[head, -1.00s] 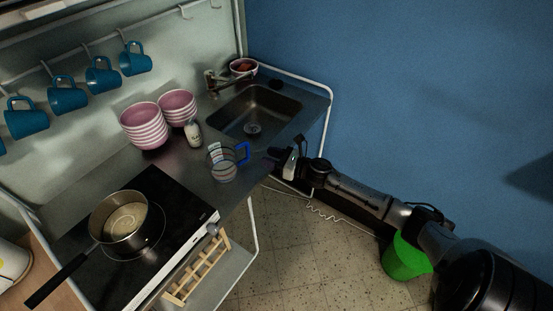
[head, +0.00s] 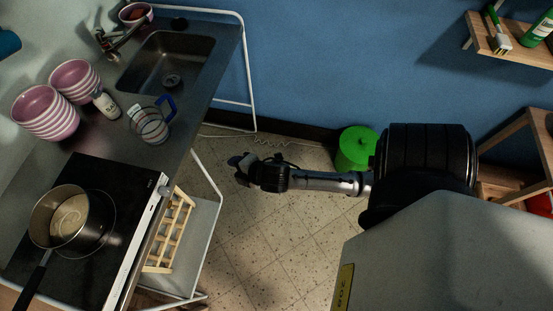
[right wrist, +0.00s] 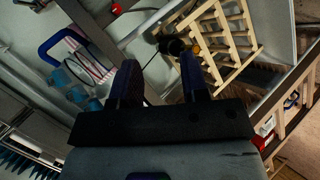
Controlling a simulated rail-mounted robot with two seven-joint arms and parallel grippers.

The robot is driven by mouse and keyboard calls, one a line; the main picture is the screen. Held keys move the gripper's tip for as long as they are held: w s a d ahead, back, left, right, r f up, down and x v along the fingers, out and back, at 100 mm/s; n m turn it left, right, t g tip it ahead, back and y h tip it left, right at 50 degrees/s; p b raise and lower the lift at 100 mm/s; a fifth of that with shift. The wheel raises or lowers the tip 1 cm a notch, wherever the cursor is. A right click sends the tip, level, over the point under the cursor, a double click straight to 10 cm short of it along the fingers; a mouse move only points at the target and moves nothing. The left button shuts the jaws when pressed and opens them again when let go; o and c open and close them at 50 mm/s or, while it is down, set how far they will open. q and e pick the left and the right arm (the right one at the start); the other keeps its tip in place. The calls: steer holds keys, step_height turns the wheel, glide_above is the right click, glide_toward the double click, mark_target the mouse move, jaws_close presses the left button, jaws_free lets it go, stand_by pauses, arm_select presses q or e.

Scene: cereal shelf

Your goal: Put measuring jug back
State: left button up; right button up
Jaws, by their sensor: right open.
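The measuring jug (head: 152,127) is clear with red markings and a blue handle. It stands upright on the metal counter (head: 150,92) beside a small white bottle, near the counter's front edge. My right gripper (head: 236,170) is to the right of the jug and apart from it, out over the floor. In the right wrist view my right gripper (right wrist: 158,80) is open with nothing between its fingers. The jug's blue handle (right wrist: 62,44) shows there at upper left. My left gripper is not in view.
A sink (head: 170,62) lies behind the jug. Striped bowls (head: 46,112) and a bottle (head: 106,104) stand to its left. A pot (head: 68,216) sits on the cooktop. A wooden rack (head: 172,232) is below the counter. A wall shelf (head: 510,42) is at upper right.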

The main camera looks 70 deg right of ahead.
steer(key=s+a+m+g+y, duration=0.2)
steer(key=s+a+m+g, duration=0.5)
steer(key=s, duration=0.8)
steer(key=a+m, duration=0.3)
steer(key=shift+s+a+r+y, duration=0.15)
steer(key=shift+s+r+y, duration=0.05)
steer(key=shift+s+y, duration=0.2)
